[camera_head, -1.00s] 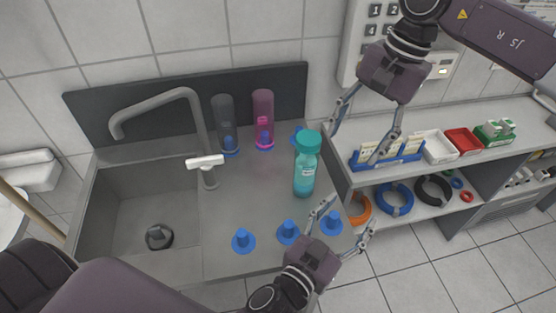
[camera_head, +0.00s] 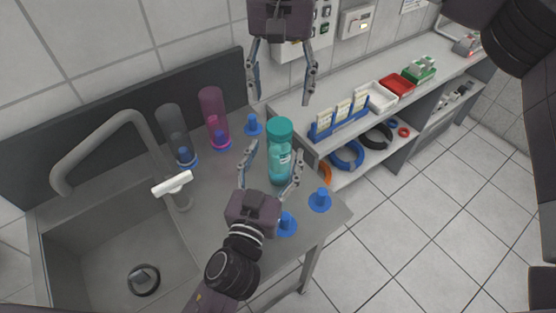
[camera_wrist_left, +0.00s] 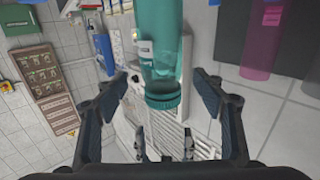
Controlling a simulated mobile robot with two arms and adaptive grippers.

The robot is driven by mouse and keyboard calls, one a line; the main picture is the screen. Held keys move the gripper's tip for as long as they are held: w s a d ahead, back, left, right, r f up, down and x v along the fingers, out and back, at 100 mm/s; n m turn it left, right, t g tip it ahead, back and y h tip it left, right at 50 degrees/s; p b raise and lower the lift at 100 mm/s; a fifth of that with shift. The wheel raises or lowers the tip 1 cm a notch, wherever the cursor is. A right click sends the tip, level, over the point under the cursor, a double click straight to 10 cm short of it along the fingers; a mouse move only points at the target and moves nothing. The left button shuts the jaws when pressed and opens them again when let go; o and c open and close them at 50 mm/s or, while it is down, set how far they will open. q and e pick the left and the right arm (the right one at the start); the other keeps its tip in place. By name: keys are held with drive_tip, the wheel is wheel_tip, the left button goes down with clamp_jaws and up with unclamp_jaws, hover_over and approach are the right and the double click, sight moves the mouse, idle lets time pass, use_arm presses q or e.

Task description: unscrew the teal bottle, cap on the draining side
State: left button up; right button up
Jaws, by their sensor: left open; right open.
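The teal bottle (camera_head: 279,167) stands upright on the metal draining side (camera_head: 205,215), right of the sink basin. Its darker teal cap (camera_head: 280,130) is on top. My left gripper (camera_head: 273,162) is open, with its fingers on either side of the bottle body. In the left wrist view the bottle (camera_wrist_left: 158,40) and cap (camera_wrist_left: 162,96) show between the spread fingers (camera_wrist_left: 163,85); contact cannot be told. My right gripper (camera_head: 281,100) is open and empty, pointing down above the cap. The bottle's base is partly hidden.
A grey bottle (camera_head: 174,130) and a magenta bottle (camera_head: 213,112) stand upside down at the back. Blue pegs (camera_head: 320,199) stand around the draining side. A tap (camera_head: 172,184) is at left. A lower shelf unit (camera_head: 310,150) with a blue rack (camera_head: 340,125) is at right.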

use_arm(q)
drive_tip(key=x, duration=0.3)
drive_tip(key=shift+w+a, duration=0.15)
drive_tip(key=shift+w, duration=0.05)
drive_tip(key=shift+w+d, duration=0.25)
drive_tip(key=shift+w, duration=0.35)
clamp_jaws()
